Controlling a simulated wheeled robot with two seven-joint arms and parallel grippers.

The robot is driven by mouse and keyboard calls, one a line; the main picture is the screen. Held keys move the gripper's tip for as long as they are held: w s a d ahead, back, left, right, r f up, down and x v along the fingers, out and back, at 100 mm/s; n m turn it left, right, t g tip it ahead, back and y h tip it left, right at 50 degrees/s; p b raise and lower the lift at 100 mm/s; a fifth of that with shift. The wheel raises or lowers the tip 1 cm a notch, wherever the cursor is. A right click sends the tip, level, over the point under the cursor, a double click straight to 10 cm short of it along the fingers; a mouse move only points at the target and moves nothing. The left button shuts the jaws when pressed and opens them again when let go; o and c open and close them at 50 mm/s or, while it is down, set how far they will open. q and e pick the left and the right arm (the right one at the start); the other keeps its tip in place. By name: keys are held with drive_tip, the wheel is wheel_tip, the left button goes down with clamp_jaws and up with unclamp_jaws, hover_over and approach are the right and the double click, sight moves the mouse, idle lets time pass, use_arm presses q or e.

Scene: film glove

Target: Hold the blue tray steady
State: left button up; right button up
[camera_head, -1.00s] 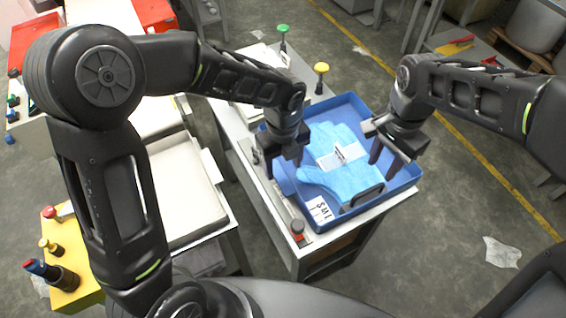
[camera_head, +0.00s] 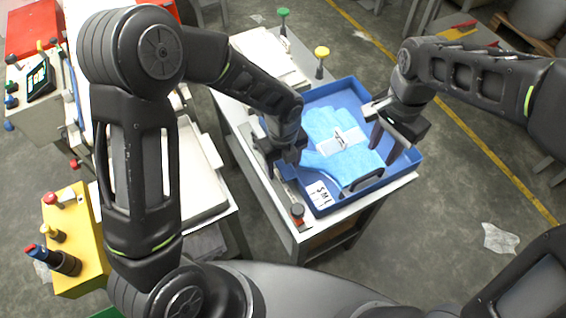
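The blue tray (camera_head: 338,97) sits on a white-topped stand, with a light-blue glove (camera_head: 356,163) lying flat in it. A clear or whitish strip (camera_head: 338,140) lies across the glove. My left gripper (camera_head: 279,172) is at the tray's left wall, pointing down; its fingertips are partly hidden, and I cannot tell whether they touch the wall. My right gripper (camera_head: 386,148) is over the tray's right side with its two fingers apart and nothing seen between them. A printed white label (camera_head: 319,194) is at the tray's near-left corner.
Green (camera_head: 284,13) and yellow (camera_head: 322,52) knobs stand behind. A white-topped table (camera_head: 205,180) and a yellow control box (camera_head: 68,235) are at left. The floor at right is mostly clear.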

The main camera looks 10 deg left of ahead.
use_arm(q)
clamp_jaws()
idle(0.4)
